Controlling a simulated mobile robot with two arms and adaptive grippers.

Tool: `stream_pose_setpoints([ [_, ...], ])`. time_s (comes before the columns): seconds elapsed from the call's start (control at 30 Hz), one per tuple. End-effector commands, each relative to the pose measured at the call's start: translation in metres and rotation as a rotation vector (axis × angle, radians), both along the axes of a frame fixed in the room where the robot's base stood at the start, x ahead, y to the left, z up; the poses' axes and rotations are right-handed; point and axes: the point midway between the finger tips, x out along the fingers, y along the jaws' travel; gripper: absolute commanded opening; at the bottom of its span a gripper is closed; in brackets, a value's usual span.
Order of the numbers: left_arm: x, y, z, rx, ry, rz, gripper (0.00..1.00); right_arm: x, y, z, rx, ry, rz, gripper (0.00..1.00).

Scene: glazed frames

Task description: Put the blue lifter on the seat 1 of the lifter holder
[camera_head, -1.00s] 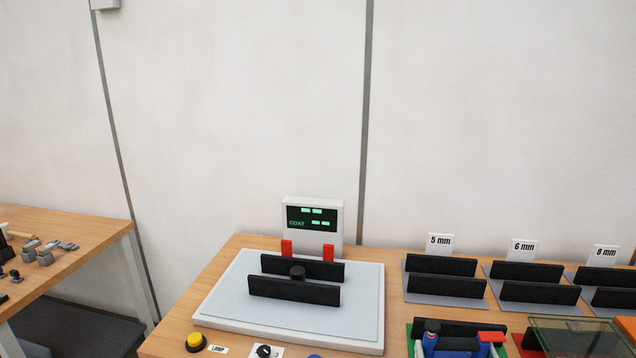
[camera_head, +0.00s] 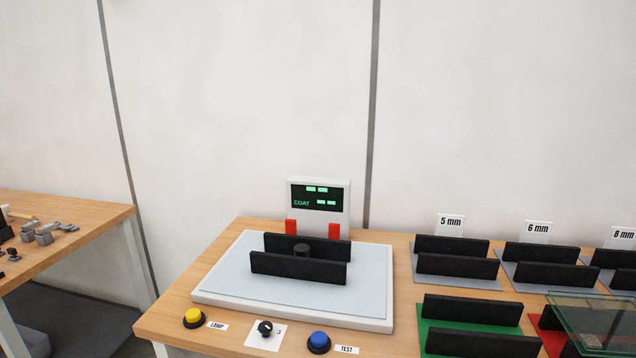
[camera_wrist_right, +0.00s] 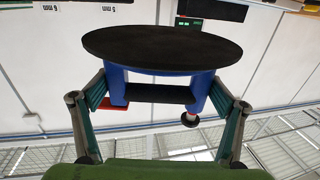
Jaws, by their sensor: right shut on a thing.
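My right gripper (camera_wrist_right: 160,94) shows in the right wrist view, shut on the blue lifter (camera_wrist_right: 118,86). The lifter has a wide black disc, two blue uprights and a black bar between them. The fingers stand on both sides of the blue uprights. The lifter hangs clear of any surface that I can see. In the head view neither gripper nor the lifter is in sight. I cannot make out the lifter holder or its seat 1 in either view.
A white test station (camera_head: 210,294) with black rails and a display (camera_head: 320,197) stands on the wooden table. Grey racks (camera_head: 456,282) stand at the back right, a green rack (camera_head: 424,331) in front. A glass pane (camera_head: 590,318) lies at lower right.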

Motion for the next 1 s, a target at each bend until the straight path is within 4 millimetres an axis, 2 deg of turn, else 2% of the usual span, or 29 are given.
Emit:
stream_pose_setpoints([
  [0.2, 0.000, 0.000, 0.001, 0.000, -0.001, 0.000, 0.00, -0.034, 0.000, -0.009, 0.000, -0.006, -0.001, 0.33],
  [0.4, 0.001, 0.000, 0.001, 0.000, -0.001, 0.000, 0.00, -0.052, -0.001, -0.012, 0.002, -0.010, -0.002, 0.33],
  [1.0, 0.001, 0.000, 0.001, 0.000, -0.002, 0.000, 0.00, -0.054, -0.001, -0.012, 0.001, -0.012, -0.003, 0.33],
])
